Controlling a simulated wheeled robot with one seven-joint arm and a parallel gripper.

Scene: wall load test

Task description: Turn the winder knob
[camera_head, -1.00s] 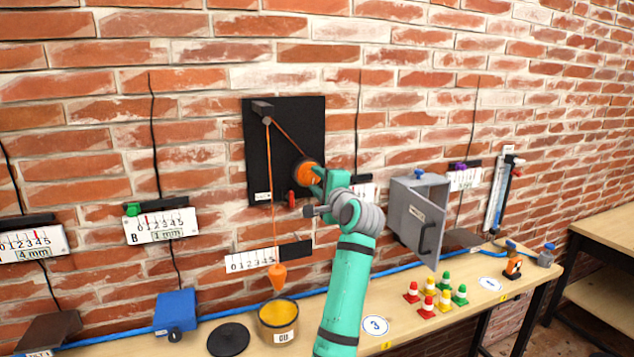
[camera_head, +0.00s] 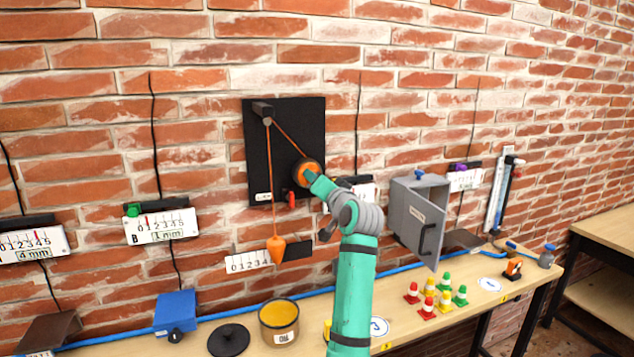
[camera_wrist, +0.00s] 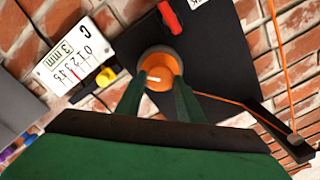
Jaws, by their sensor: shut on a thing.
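The orange winder knob (camera_head: 306,172) sits on a black wall panel (camera_head: 284,120). It also shows in the wrist view (camera_wrist: 160,72), with a small white mark on its face. My gripper (camera_head: 313,180) is at the knob, and in the wrist view its two green fingers (camera_wrist: 159,90) are on either side of the knob, shut on it. An orange cord (camera_head: 268,180) runs from the knob over a bracket (camera_head: 262,108) at the panel's top left and down to an orange plumb weight (camera_head: 277,249). The weight hangs beside a number scale (camera_head: 248,262), above an open can (camera_head: 279,322).
A red lever (camera_wrist: 170,17) is close to the knob on the panel. A grey box with an open door (camera_head: 418,215) is on the wall to the right. Small coloured cones (camera_head: 430,307), a black lid (camera_head: 228,340) and a blue box (camera_head: 175,312) stand on the bench.

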